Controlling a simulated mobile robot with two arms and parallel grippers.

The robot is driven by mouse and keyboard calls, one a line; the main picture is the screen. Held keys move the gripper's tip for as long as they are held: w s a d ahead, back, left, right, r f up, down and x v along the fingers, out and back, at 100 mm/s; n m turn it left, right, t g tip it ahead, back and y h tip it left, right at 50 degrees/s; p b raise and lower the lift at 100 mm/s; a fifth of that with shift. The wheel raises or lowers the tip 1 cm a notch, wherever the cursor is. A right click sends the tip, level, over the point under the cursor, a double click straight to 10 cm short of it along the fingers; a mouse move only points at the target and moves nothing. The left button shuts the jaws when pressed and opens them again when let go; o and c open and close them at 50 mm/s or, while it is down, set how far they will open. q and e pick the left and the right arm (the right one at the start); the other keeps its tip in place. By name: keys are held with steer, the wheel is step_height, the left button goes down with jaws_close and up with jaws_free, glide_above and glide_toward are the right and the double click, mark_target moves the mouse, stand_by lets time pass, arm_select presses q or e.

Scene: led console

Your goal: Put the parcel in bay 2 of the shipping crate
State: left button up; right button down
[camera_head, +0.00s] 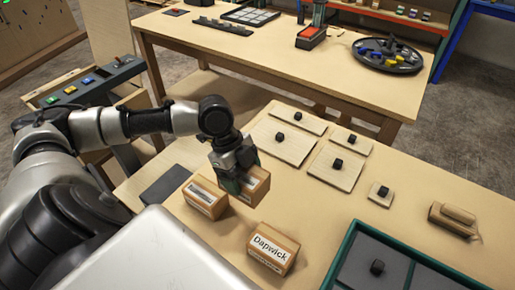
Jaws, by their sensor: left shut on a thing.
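My left gripper (236,178) points down and is shut on a brown cardboard parcel (259,187), partly hidden behind its jaws. Two more brown boxes stand on the near table: one with a white label (205,197) just left of the gripper, and one labelled "Dapwick" (272,249) in front of it. A teal-rimmed crate (343,247) with grey inside and dividers is at the lower right, cut off by the picture edge. I cannot read any bay numbers. My right gripper is not in view.
Several flat wooden panels with black knobs (288,143) lie at the back of the near table. A wooden block-like piece (454,219) lies at the right. A dark flat pad (166,184) lies at the left. The tabletop between the Dapwick box and the panels is clear.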

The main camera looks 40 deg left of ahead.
arm_select(q)
steer(key=shift+s+a+r, duration=0.25)
steer(key=shift+s, duration=0.05)
steer(key=shift+w+d+f+n, duration=0.25)
steer(key=shift+d+n, duration=0.15)
steer(key=shift+n, duration=0.1)
steer(key=w+d+r+n+t+y, duration=0.4)
steer(key=w+d+n, duration=0.4)
steer(key=n, duration=0.8)
steer(key=shift+w+d, duration=0.25)
steer(key=shift+d, duration=0.8)
